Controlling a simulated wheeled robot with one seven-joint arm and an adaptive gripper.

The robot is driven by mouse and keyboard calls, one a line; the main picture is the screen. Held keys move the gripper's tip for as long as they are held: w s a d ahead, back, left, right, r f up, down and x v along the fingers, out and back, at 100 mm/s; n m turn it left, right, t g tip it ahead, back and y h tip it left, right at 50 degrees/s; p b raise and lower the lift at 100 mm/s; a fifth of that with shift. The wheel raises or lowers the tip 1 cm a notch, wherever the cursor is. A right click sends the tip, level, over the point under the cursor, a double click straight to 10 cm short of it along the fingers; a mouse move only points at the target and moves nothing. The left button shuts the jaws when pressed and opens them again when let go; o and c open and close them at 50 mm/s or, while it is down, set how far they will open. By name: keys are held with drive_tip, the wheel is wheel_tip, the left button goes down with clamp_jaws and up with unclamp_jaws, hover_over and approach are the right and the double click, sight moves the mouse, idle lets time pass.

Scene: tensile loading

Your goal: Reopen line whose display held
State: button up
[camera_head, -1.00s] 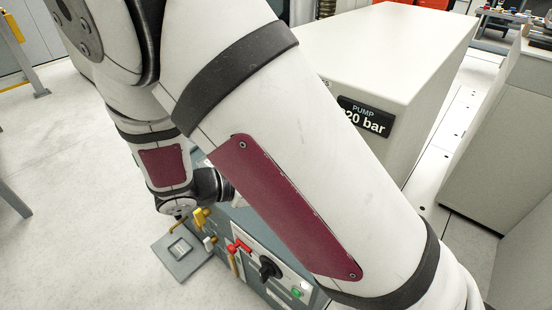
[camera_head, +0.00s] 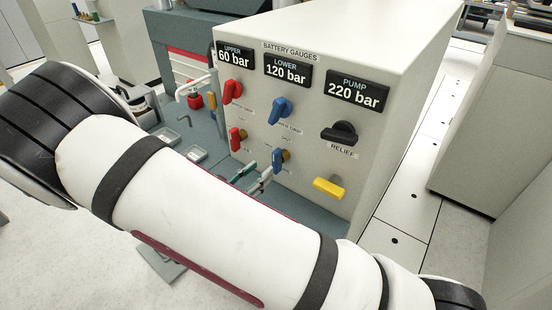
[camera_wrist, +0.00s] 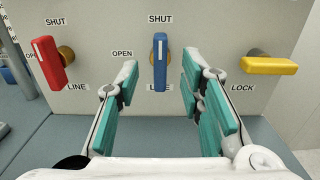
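In the head view the upper display (camera_head: 233,55) reads 60 bar and the lower display (camera_head: 287,69) reads 120 bar. Below them are a red line handle (camera_head: 236,138) and a blue line handle (camera_head: 279,160). In the wrist view the blue handle (camera_wrist: 160,62) stands upright, its white mark towards SHUT, with OPEN to its left. The red handle (camera_wrist: 49,64) is nearly upright, also below a SHUT label. My gripper (camera_wrist: 161,72) is open, its teal fingers on either side of the blue handle, with visible gaps. It also shows in the head view (camera_head: 254,178).
The pump display (camera_head: 357,92) reads 220 bar above a black relief knob (camera_head: 340,132). A yellow lock handle (camera_wrist: 269,66) lies level to the right. Upper red (camera_head: 232,91) and blue (camera_head: 281,110) handles sit above. Small trays (camera_head: 196,154) lie on the grey bench at left.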

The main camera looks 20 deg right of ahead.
sight(273, 159)
drive_tip(key=b+x, duration=0.1)
drive_tip(key=x, duration=0.7)
drive_tip(key=shift+d, duration=0.1)
clamp_jaws()
